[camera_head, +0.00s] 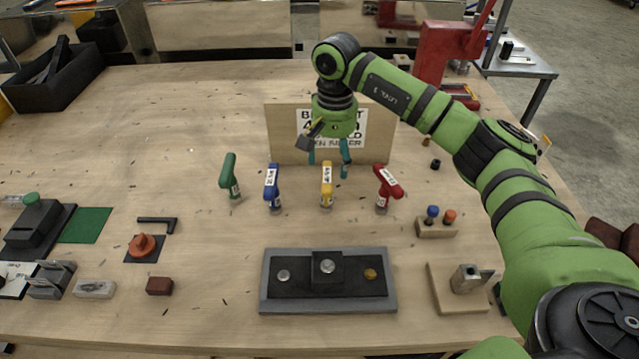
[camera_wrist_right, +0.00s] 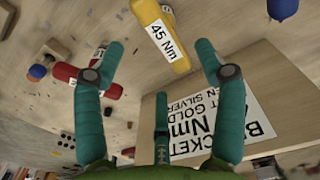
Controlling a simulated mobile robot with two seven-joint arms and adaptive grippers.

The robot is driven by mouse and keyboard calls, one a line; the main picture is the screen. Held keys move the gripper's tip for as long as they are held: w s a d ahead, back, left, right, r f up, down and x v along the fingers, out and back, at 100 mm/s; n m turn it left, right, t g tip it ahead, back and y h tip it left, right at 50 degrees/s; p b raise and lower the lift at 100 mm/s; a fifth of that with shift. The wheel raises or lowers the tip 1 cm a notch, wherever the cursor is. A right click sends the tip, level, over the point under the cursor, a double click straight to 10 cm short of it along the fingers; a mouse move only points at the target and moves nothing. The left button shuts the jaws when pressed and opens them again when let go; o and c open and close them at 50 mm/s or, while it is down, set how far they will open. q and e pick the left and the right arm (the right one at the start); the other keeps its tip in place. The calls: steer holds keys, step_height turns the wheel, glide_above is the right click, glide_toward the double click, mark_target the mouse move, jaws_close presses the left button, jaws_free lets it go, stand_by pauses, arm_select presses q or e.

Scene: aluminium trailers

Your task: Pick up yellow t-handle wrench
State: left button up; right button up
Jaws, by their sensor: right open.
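The yellow t-handle wrench (camera_head: 327,184) stands upright on the table in a row with a green (camera_head: 230,177), a blue (camera_head: 272,187) and a red (camera_head: 386,184) t-handle wrench. My right gripper (camera_head: 328,162) is open and empty, above and just behind the yellow wrench, in front of the sign board. In the right wrist view the yellow wrench (camera_wrist_right: 162,38), labelled "45 Nm", lies ahead between the open teal fingers (camera_wrist_right: 160,75), apart from them. The red wrench (camera_wrist_right: 88,80) shows beyond the left finger. My left gripper is not in view.
A wooden board with a printed sign (camera_head: 285,140) stands behind the wrenches. A grey-framed black tray (camera_head: 328,304) lies in front. A small block with blue and orange knobs (camera_head: 436,229) stands to the right. A black bin (camera_head: 60,85) sits back left.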

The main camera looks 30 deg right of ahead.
mark_target(331, 175)
steer(key=shift+s+d+f+p, duration=0.1)
steer(key=shift+s+f+p, duration=0.05)
steer(key=shift+f+p, duration=0.55)
steer(key=f, duration=0.1)
steer(key=f+p, duration=0.1)
steer(key=f, duration=0.1)
steer(key=f+p, duration=0.1)
steer(key=shift+s+a+f, duration=0.1)
steer(key=shift+a+f, duration=0.25)
steer(key=shift+a, duration=0.05)
steer(key=shift+f, duration=0.3)
jaws_close()
